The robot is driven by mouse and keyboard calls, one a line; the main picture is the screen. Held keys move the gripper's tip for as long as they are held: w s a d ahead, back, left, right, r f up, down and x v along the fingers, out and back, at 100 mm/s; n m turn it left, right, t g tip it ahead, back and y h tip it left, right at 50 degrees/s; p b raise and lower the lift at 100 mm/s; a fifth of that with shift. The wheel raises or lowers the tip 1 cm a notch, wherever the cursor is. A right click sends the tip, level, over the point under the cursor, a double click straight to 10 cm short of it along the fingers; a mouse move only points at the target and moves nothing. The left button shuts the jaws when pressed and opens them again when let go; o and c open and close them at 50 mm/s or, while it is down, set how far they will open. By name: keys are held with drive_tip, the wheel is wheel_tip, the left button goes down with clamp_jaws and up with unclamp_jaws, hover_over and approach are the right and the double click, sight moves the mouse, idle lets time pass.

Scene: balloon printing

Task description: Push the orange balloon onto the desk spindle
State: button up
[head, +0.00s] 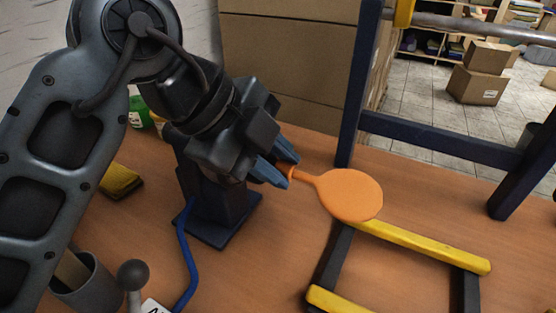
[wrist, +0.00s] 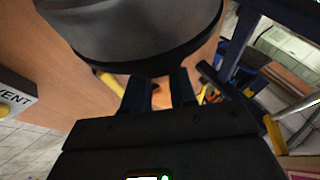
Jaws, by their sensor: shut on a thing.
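The orange balloon (head: 350,195) is flat, with a round body and a narrow neck pointing left. My gripper (head: 290,170) is shut on the end of its neck and holds it out to the right, over the wooden desk. In the wrist view, a bit of orange balloon (wrist: 161,96) shows between the fingers of my gripper (wrist: 158,90).
A dark frame with yellow bars (head: 425,246) lies below and right of the balloon. A tall blue frame (head: 352,85) rises behind it. A grey cup (head: 88,285), a round-knobbed lever (head: 133,275) and a yellow sponge-like block (head: 120,181) are at left.

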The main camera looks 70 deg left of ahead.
drive_tip(key=o, duration=0.9)
drive_tip(key=p+v, duration=0.3)
drive_tip(key=v, duration=0.6)
idle(0.5)
